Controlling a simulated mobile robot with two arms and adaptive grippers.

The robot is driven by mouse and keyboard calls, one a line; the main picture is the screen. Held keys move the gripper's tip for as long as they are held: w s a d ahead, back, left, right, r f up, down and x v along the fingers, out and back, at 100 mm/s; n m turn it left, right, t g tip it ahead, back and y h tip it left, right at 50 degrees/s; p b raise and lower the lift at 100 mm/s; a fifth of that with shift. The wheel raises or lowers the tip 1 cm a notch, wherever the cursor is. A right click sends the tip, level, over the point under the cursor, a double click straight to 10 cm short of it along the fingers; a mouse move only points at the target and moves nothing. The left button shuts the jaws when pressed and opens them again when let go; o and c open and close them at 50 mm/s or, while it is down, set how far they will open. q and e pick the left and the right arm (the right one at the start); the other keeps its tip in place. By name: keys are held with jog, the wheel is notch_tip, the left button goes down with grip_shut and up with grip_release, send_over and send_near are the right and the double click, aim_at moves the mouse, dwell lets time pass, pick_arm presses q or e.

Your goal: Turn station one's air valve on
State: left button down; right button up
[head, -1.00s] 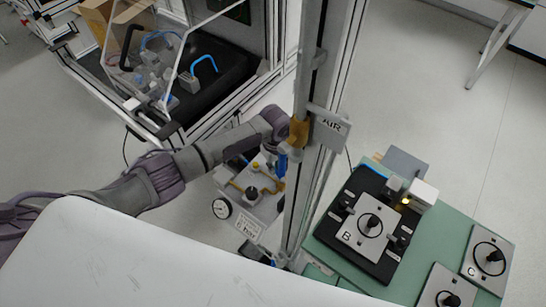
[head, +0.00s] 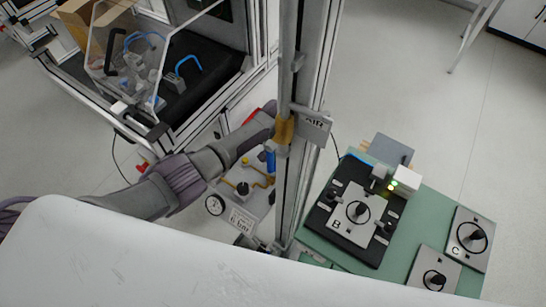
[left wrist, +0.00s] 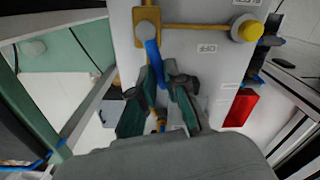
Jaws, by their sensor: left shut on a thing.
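The air valve's blue handle (left wrist: 152,58) hangs from a brass fitting (left wrist: 147,28) on a pale panel in the left wrist view. An upside-down OFF label (left wrist: 207,48) is on the panel to its right. The blue handle also shows in the head view (head: 270,159), beside the metal post under the AIR sign (head: 311,125). My left gripper (left wrist: 163,80) is shut on the handle's lower end, one finger on each side. In the head view my left arm reaches the post and its fingers are hidden. My right gripper is not in view.
A gauge (head: 215,205) and a yellow knob (head: 245,160) sit near the valve. A green table (head: 400,260) with fixture B (head: 352,212) and plates stands to the right. A guarded machine (head: 190,85) is at upper left. A red part (left wrist: 240,107) is right of the fingers.

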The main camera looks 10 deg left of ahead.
pick_arm(q)
jog(key=shift+s+d+m, duration=0.1)
jog(key=shift+d+m, duration=0.2)
jog(key=shift+m, duration=0.5)
jog(key=shift+s+d+m, duration=0.1)
jog(key=shift+d+m, duration=0.2)
jog(key=shift+m, duration=0.5)
jog(key=c, duration=1.2)
grip_release()
jog(key=shift+r, duration=0.15)
notch_tip(320, 180, up, 12)
